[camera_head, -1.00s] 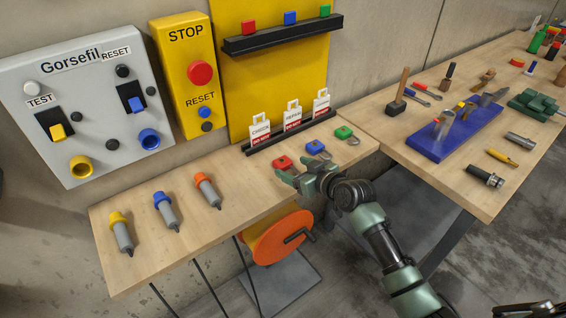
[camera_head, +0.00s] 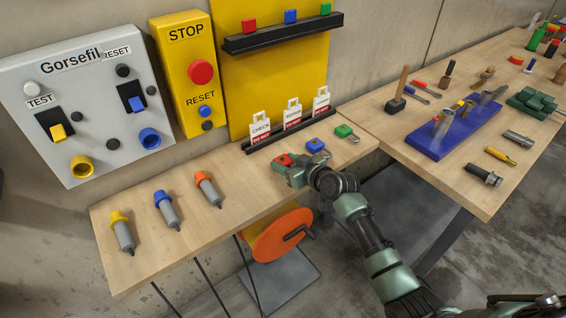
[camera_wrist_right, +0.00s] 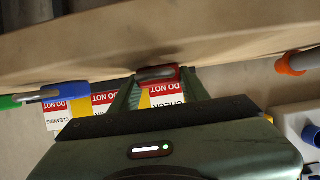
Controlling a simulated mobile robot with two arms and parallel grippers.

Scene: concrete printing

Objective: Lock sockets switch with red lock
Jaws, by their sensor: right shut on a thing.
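The red lock (camera_head: 281,160) lies at the front table's right part, beside the blue lock (camera_head: 315,145) and the green lock (camera_head: 343,131). My right gripper (camera_head: 288,172) is shut on the red lock at the tabletop and hides part of it. In the right wrist view the red lock (camera_wrist_right: 157,72) sits between the fingertips, its metal shackle showing. The grey Gorsefil panel (camera_head: 85,100) carries a switch with a yellow toggle (camera_head: 57,131) and a switch with a blue toggle (camera_head: 135,104), above a yellow socket (camera_head: 81,167) and a blue socket (camera_head: 149,138). My left gripper is out of view.
White and red tags (camera_head: 292,112) stand in a black rack behind the locks. Yellow, blue and orange-topped plugs (camera_head: 166,208) lie on the table's left half. A yellow STOP box (camera_head: 186,75) hangs on the wall. An orange reel (camera_head: 280,236) is below the table.

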